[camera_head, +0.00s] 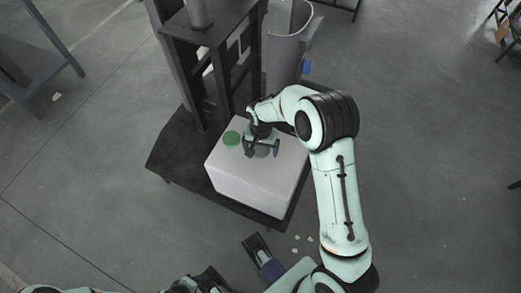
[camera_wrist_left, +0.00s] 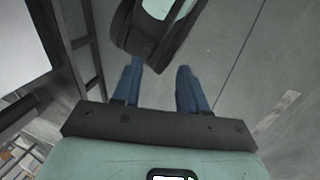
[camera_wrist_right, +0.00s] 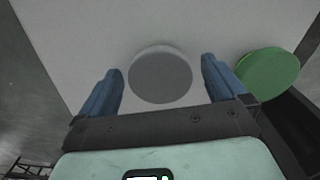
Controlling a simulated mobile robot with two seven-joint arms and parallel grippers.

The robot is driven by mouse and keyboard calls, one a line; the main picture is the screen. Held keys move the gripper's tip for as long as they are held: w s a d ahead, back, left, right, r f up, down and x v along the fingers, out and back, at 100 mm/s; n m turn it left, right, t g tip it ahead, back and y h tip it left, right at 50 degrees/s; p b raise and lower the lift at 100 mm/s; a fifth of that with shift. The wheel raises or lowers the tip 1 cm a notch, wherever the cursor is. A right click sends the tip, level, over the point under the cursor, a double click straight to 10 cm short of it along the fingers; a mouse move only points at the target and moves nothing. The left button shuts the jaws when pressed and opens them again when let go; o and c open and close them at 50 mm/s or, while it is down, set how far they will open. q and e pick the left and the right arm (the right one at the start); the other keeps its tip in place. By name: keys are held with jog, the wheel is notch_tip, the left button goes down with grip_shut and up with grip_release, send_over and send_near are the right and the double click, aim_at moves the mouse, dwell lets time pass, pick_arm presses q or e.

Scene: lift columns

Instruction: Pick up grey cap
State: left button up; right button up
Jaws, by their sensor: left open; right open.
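The grey cap (camera_head: 262,152) is a round disc on the top of a white box (camera_head: 245,190). My right gripper (camera_head: 263,149) is over it, open and empty. In the right wrist view the grey cap (camera_wrist_right: 160,77) shows between the two blue fingers of my right gripper (camera_wrist_right: 161,66), with a gap on each side. I cannot tell the height of the fingertips above the box. My left gripper (camera_wrist_left: 159,66) is open and empty in the left wrist view, far from the cap.
A green cap (camera_head: 231,138) lies on the box left of the grey one; it also shows in the right wrist view (camera_wrist_right: 267,75). The box stands on a dark platform (camera_head: 172,160) in front of a dark column frame. Grey floor (camera_head: 430,150) is open to the right.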

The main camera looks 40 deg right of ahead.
jog(key=c, duration=1.1)
jog(key=shift+r, duration=0.1)
